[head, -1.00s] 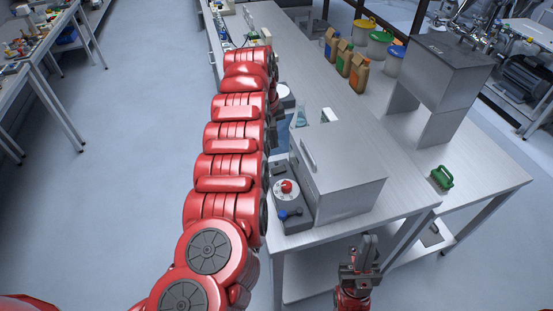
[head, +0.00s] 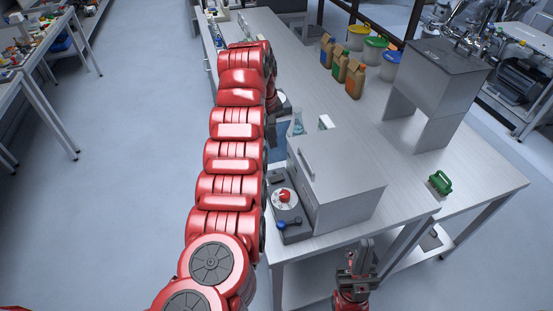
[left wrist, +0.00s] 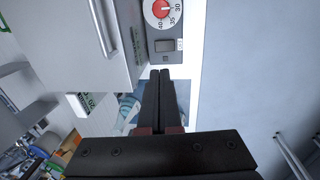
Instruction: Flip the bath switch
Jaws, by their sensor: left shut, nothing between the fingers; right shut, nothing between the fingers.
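The bath is a grey metal box (head: 345,180) with a lidded top and handle, near the bench's front end. Its control panel (head: 300,236) carries a white dial with a red knob (head: 285,196) and a blue-tipped lever. A dark rocker switch (head: 277,178) sits beyond the dial; it also shows in the left wrist view as a grey rocker (left wrist: 164,46). My right gripper (head: 362,248) is shut and empty, in front of the bench.
A glass flask (head: 297,124) stands behind the bath. Several bottles (head: 355,80) and lidded tubs (head: 374,52) stand further back. A grey metal stand (head: 440,85) and a green object (head: 440,182) are on the right. The bench top right of the bath is clear.

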